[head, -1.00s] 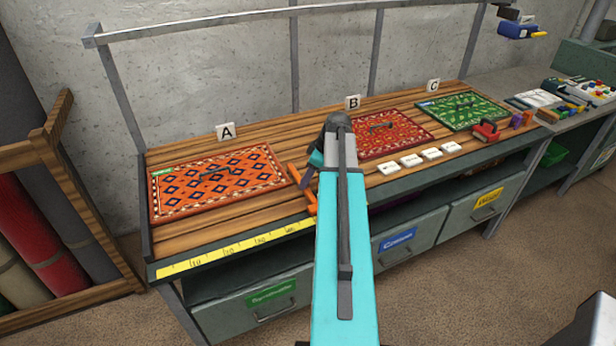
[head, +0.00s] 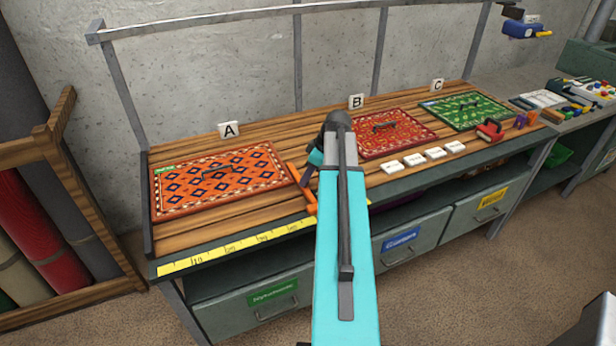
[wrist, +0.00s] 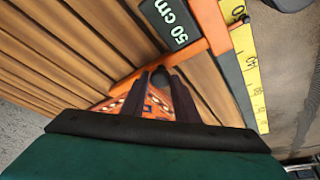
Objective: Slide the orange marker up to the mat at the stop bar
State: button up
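The orange marker (head: 300,187) is a slim bar lying across the bench from the boards to the yellow ruler, just right of the orange mat A (head: 190,207). In the wrist view the marker (wrist: 211,27) carries a dark "50 cm" plate. Mat A has blue diamonds and a dark handle-like bar on it. The marker appears close to its right edge; contact is unclear. My gripper (head: 309,176) is at the marker's right side, mostly hidden by my arm.
A yellow ruler (head: 240,246) runs along the bench's front edge. Right of my arm lie red mat B (head: 400,142), green mat C (head: 480,116), white tiles (head: 436,152) and a red tool (head: 489,130). A metal rail frame (head: 230,27) stands behind and above the bench.

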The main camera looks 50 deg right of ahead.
jog(key=o, duration=0.3)
jog(key=shift+r, duration=0.1)
jog(key=shift+b+v, duration=1.75)
jog(key=shift+v, duration=5.1)
